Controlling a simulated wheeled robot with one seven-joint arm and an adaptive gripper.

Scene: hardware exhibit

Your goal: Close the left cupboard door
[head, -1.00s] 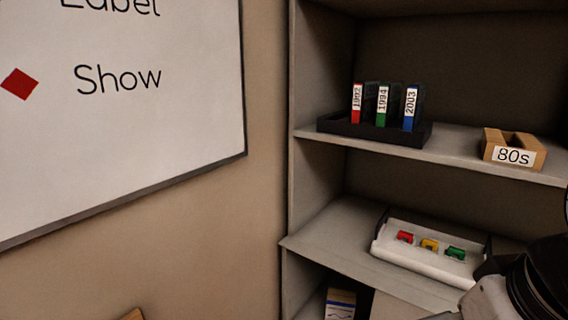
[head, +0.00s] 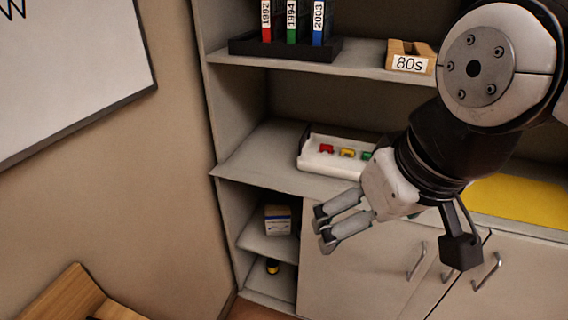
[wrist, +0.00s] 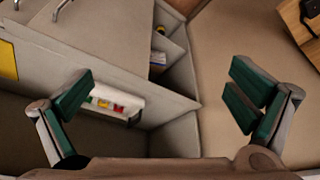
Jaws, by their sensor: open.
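The pale left cupboard door (head: 350,265) shows in the lower head view, with a metal handle (head: 416,262) near its right side. An open gap with inner shelves shows left of the panel; I cannot tell whether it slides or swings. My gripper (head: 320,228) is open and empty, in front of the door's upper left part, fingers pointing left and down. In the wrist view my gripper (wrist: 160,84) has its fingers wide apart, and the door (wrist: 110,38) appears upside down beyond them. No contact is visible.
In the gap are a small box (head: 277,219) and a yellow-black item (head: 272,266). Above are a white tray (head: 325,168) with coloured pieces, a dark binder rack (head: 285,47) and an "80s" holder (head: 410,58). A wooden piece (head: 75,295) stands lower left.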

